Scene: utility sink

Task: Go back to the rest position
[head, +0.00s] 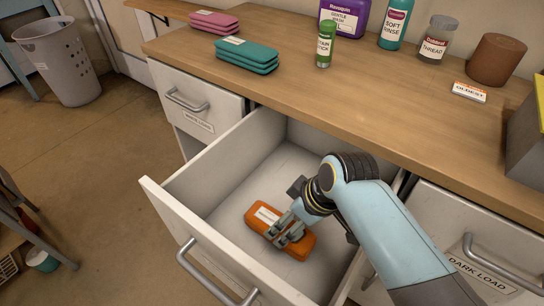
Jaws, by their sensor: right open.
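My right gripper (283,232) is inside the open drawer (165,203), its arm coming in from the lower right. It is open, with its fingers at an orange folded bundle (264,216) with a white label, which lies on the drawer floor. The fingers hide part of the bundle's right half. I cannot tell whether they touch it. My left gripper is not in view.
The wooden counter (330,85) above the drawer holds teal bundles (246,55), pink bundles (214,21), a green stick (326,44), bottles, a thread jar (437,40) and a brown pot (496,59). A laundry basket (62,62) stands on the floor at left.

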